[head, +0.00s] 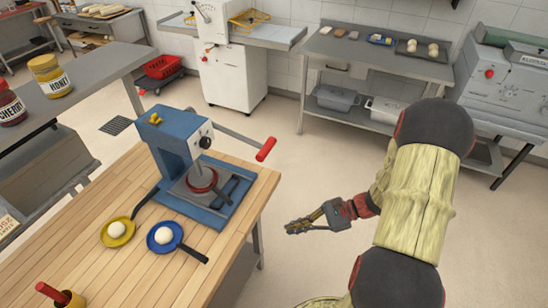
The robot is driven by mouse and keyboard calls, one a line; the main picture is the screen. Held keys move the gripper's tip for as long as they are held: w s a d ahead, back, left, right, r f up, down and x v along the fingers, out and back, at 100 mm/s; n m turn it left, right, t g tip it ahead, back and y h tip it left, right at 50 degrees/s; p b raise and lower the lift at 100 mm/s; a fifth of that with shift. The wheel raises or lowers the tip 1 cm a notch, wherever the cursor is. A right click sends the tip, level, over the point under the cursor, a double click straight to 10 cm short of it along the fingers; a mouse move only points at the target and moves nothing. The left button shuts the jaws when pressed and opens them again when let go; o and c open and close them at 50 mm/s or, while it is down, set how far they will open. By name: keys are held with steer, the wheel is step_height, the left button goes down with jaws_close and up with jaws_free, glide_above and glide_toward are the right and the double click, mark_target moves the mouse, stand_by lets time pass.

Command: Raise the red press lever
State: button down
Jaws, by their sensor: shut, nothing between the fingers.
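The blue press (180,148) stands at the right end of the wooden table. Its lever (237,136) is a grey rod that runs out to the right and slopes down to a red grip (266,149). The grip hangs beyond the table's edge, over the floor. Below the press head, a red ring (201,180) sits above the grey round plate on the blue base. My gripper (292,228) is shut and empty. It is to the right of the table, below and right of the red grip in the picture, apart from it. It points left.
A yellow pan (115,243) and a blue pan (160,251), each with a dough ball, lie on the wooden table (130,185) in front of the press. A grey counter with jars stands left. The floor (300,180) right of the table is clear.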

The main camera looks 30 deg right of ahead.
steer(key=w+d+r+m+t, duration=0.6)
steer(key=w+d+m+t, duration=0.2)
steer(key=w+d+t, duration=0.1)
steer(key=shift+w+d+t+h, duration=0.35)
steer(key=shift+w+t, duration=0.25)
steer(key=shift+w, duration=0.3)
steer(key=w+a+r+b, duration=0.1)
steer(key=w+a+r, duration=0.4)
steer(key=w, duration=0.3)
steer(key=shift+w+a, duration=0.25)
steer(key=shift+a, duration=0.4)
